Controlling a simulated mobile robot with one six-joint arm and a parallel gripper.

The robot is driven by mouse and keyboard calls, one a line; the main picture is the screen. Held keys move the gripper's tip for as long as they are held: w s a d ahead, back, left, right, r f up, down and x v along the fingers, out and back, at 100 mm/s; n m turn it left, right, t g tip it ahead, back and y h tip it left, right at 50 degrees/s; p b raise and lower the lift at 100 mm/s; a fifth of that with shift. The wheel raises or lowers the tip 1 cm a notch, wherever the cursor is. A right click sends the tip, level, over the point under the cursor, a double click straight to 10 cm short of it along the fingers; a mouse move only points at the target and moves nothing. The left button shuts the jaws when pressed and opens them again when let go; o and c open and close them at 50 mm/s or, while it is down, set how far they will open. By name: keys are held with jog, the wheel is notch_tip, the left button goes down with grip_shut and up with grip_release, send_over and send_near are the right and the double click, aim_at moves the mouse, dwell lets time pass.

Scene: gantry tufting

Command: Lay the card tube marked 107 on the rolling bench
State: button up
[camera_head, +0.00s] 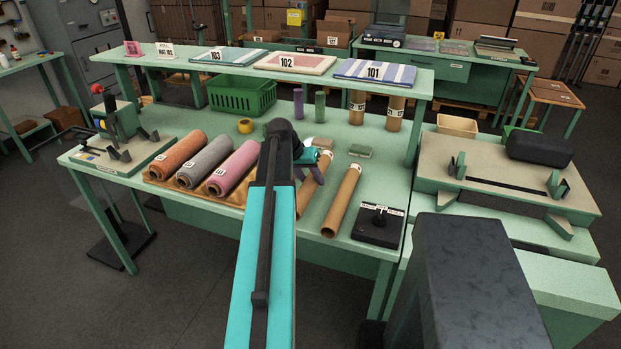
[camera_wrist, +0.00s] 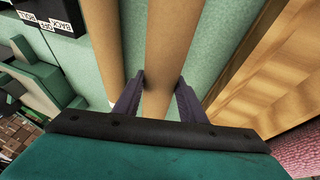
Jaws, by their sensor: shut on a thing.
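My gripper (camera_head: 311,174) is over the front right of the green bench (camera_head: 210,228). In the wrist view its fingers (camera_wrist: 160,77) are shut on a brown card tube (camera_wrist: 172,40), one on each side. In the head view this tube (camera_head: 306,197) is partly hidden by my arm and gripper; its number is not legible. A second card tube (camera_head: 342,200) lies just to the right, apart from it, and also shows in the wrist view (camera_wrist: 103,45). I cannot read 107 on any tube, nor tell whether the held tube touches the bench.
Orange, grey and pink rolls (camera_head: 235,167) lie on a wooden rack to the left. A black control box (camera_head: 378,226) sits at right. Two card tubes (camera_head: 357,107) stand upright behind. A bench with metal cradles and a black case (camera_head: 540,148) adjoins on the right.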

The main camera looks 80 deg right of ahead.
jog(key=shift+f+b, duration=0.55)
jog(key=shift+f, duration=0.8)
jog(key=o, duration=1.2)
jog(key=shift+w+a+r, duration=0.1)
jog(key=shift+b+v, duration=1.35)
jog(key=shift+v, duration=5.45)
jog(key=shift+r, duration=0.1)
